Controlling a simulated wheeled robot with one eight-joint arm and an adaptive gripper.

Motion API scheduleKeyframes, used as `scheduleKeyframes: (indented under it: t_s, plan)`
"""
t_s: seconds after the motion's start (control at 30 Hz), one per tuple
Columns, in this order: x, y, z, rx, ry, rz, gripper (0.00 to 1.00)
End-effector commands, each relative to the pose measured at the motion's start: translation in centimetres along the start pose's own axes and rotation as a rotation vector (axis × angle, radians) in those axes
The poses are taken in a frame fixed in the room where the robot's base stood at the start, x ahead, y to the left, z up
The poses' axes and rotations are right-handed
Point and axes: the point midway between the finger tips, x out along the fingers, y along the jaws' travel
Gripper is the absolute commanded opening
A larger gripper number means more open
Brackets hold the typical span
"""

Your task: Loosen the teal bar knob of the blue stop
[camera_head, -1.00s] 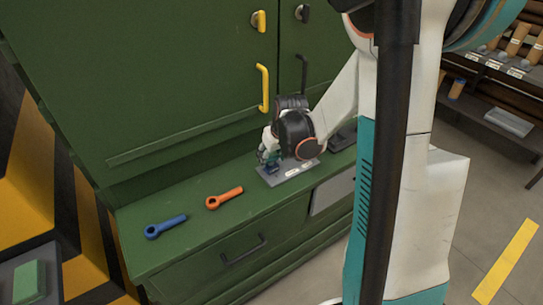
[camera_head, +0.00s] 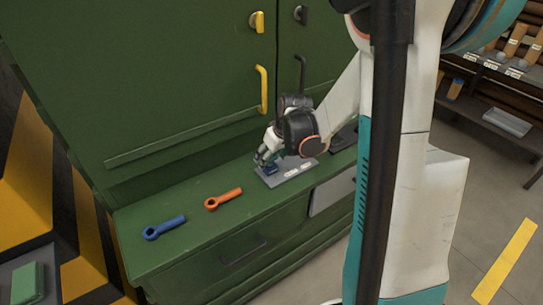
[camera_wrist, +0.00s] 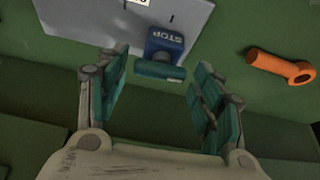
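The blue stop (camera_wrist: 166,42), lettered STOP, stands on a grey plate (camera_wrist: 95,25) in the wrist view. Its teal bar knob (camera_wrist: 160,71) lies crosswise on the side facing my gripper. My gripper (camera_wrist: 160,90) is open, with one teal-padded finger to each side of the bar knob and clear gaps between. No touch shows. In the head view my gripper (camera_head: 264,158) is over the left end of the grey plate (camera_head: 290,174) on the green bench, and the blue stop (camera_head: 270,168) shows only partly beneath it.
An orange ring-ended wrench (camera_head: 223,199) and a blue one (camera_head: 164,228) lie on the green bench (camera_head: 190,250) left of the plate. The green cabinet (camera_head: 150,90) with a yellow handle (camera_head: 262,89) rises behind. A dark object (camera_head: 345,136) is at the right.

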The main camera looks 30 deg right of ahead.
Motion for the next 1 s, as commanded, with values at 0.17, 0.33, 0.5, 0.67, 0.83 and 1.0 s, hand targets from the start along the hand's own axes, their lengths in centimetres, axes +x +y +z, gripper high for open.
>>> scheduleKeyframes:
  t_s: [0.17,0.33,0.5,0.67,0.83,1.0]
  plan:
    - [0.0,0.0,0.0,0.000,0.000,0.000,0.70]
    - [-0.1,0.0,0.0,0.001,0.000,0.000,0.70]
    - [-1.0,0.0,0.0,0.001,0.000,0.000,0.70]
    - [-3.2,0.0,0.1,0.002,0.000,0.001,0.70]
    - [-6.1,0.0,0.1,0.001,0.000,0.001,0.70]
    - [-8.8,0.0,0.0,0.001,0.000,0.000,0.70]
